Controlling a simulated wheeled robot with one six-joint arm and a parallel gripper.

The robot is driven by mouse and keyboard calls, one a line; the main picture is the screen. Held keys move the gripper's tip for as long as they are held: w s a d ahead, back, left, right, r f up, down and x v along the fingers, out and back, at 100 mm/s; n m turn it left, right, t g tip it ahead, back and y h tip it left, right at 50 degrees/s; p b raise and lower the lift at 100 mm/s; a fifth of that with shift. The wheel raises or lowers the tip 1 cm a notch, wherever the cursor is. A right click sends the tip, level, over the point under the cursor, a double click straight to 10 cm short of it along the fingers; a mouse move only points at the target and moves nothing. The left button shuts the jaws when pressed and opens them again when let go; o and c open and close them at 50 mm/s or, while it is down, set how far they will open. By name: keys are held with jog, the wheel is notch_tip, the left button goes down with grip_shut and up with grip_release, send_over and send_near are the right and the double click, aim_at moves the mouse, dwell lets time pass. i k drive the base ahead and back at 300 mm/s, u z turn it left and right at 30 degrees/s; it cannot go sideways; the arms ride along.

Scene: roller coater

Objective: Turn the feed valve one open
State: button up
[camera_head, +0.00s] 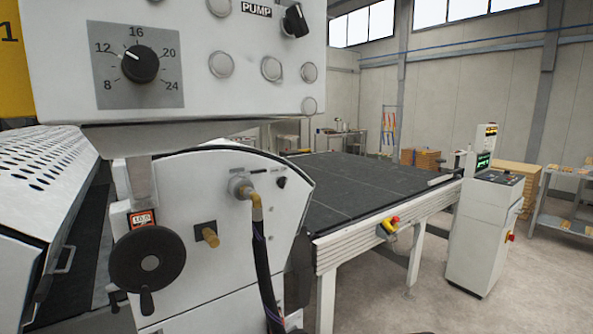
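A white machine side panel (215,265) stands at the left. A brass-coloured fitting (256,205) with a dark hose (262,265) running down from it sits at the panel's upper right. A short brass-coloured stub or handle (210,237) sticks out lower and to the left, on a dark square mount. No label that I can read marks either of them as feed valve one, so I cannot tell which one it is or whether it is open. My gripper is not in view.
A black handwheel (148,257) juts out at the lower left. A control box with a dial (140,65) overhangs the panel. A dark conveyor bed (360,185) extends behind, with a control pedestal (483,232) at the right. The floor (400,310) in front looks clear.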

aim_at(258, 171)
jog(key=z, duration=0.25)
jog(key=k, duration=1)
jog(key=u, duration=0.6)
jog(key=i, duration=1)
